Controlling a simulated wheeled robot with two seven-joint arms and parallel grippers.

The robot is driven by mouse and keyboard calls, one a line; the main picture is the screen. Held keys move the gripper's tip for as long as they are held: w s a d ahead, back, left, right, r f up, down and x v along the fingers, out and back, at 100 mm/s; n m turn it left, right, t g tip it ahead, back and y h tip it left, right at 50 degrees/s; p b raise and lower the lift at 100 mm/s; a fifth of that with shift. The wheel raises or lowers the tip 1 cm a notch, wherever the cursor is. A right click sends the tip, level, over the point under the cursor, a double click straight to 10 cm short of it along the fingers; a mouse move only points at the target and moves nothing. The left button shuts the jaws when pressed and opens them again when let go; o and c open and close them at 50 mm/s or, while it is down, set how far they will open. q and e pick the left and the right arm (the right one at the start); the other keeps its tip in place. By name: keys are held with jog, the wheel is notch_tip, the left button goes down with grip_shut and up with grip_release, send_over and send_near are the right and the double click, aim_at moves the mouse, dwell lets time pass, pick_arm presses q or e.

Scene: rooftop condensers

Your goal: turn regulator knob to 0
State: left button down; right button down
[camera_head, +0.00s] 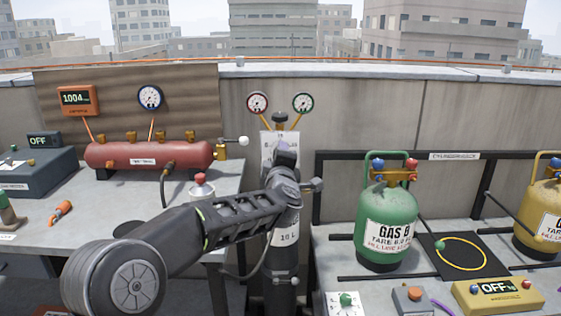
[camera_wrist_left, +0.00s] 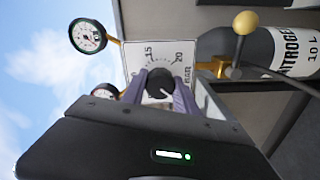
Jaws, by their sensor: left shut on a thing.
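The regulator knob (camera_wrist_left: 160,83) is black and round with a pale mark on its face. It sits before a white dial plate (camera_wrist_left: 134,58), which shows 15, 20 and BAR; its other numbers are hidden. My left gripper (camera_wrist_left: 160,88) is shut on the knob, one finger on each side. In the head view the plate (camera_head: 267,142) stands below two gauges, and my left gripper (camera_head: 284,150) covers the knob there. The nitrogen cylinder (camera_wrist_left: 296,48) is beside the regulator, with a yellow-knobbed valve handle (camera_wrist_left: 245,23). My right gripper is out of view.
A red tank (camera_head: 148,155) lies on the left bench. A green gas bottle (camera_head: 385,225) and a yellow bottle (camera_head: 543,215) stand on the right bench.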

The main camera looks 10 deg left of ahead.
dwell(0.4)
pick_arm(q)
jog(key=c, duration=0.9)
grip_release()
jog(key=shift+c, duration=0.2)
jog(key=v, duration=0.7)
jog(key=shift+s, duration=0.4)
jog(key=shift+d, duration=0.1)
